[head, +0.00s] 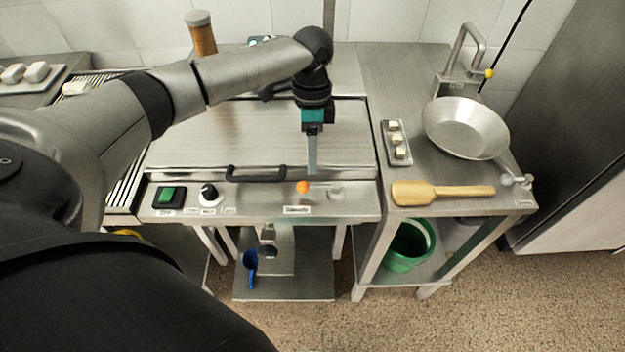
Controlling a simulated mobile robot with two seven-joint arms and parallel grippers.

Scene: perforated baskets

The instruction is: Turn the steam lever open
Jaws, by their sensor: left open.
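A metal appliance with a flat lid stands in the middle of the head view. On its front ledge is a small orange ball (303,187), which looks like the knob of the steam lever. The link between ball and fitting is too small to make out. My left gripper (312,168) points down, open and empty, above and slightly right of the ball. I see its fingers nearly edge-on, and whether they touch the ball cannot be told. My right gripper is not in view.
The lid's black bar handle (257,175) lies left of the ball. A green switch (168,195) and black knob (209,193) are further left. On the right table are a wooden paddle (441,193), a pan (465,127) and a small tray (403,158).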

